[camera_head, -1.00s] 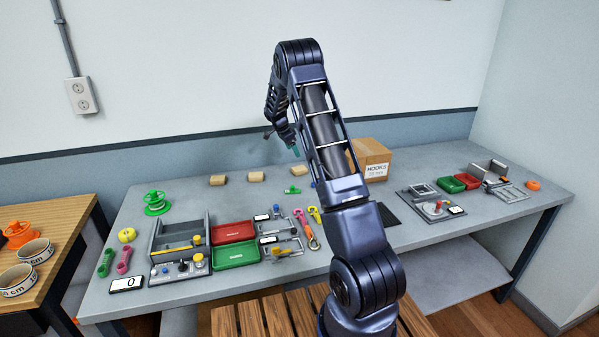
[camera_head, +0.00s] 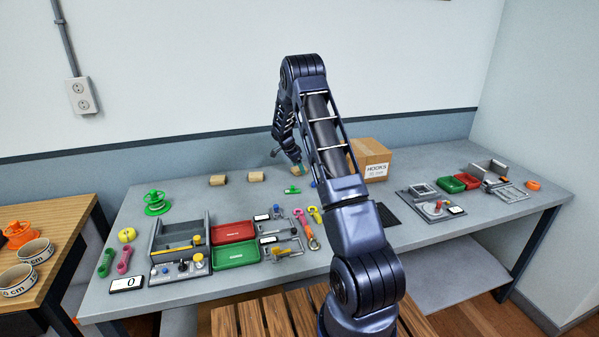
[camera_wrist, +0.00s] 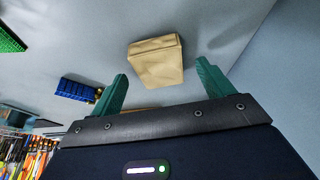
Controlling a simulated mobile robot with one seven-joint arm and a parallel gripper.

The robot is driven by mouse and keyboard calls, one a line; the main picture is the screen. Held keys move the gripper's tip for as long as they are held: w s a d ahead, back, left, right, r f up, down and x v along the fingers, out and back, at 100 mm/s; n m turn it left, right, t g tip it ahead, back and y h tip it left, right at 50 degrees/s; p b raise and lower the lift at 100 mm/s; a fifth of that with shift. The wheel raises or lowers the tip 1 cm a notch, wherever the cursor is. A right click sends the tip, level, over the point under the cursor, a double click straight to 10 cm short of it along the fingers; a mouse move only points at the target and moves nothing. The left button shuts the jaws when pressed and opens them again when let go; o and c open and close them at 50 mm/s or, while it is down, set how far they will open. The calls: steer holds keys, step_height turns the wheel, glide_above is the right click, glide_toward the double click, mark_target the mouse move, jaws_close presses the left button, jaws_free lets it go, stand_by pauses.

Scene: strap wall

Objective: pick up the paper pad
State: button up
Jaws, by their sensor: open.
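In the wrist view a tan, creased paper pad (camera_wrist: 156,60) lies beyond and between the fingertips of my gripper (camera_wrist: 162,74). The gripper is open, its two green fingers apart with nothing between them, and no contact with the pad shows. In the head view my gripper (camera_head: 299,169) is low over the back of the table, partly hidden by my arm. Two tan pads, a left one (camera_head: 217,180) and a right one (camera_head: 256,176), lie along the back to its left. I cannot tell which pad the wrist view shows.
A cardboard box (camera_head: 371,158) stands close to the right of my gripper. A small green piece (camera_head: 292,190) lies in front of it. A blue block (camera_wrist: 76,90) shows left of the pad in the wrist view. Trays and tools fill the table's front; the surface around the pads is clear.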

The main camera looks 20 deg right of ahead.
steer(key=shift+d+f, duration=0.2)
steer(key=shift+f, duration=0.35)
steer(key=shift+c, duration=0.2)
steer(key=c, duration=1)
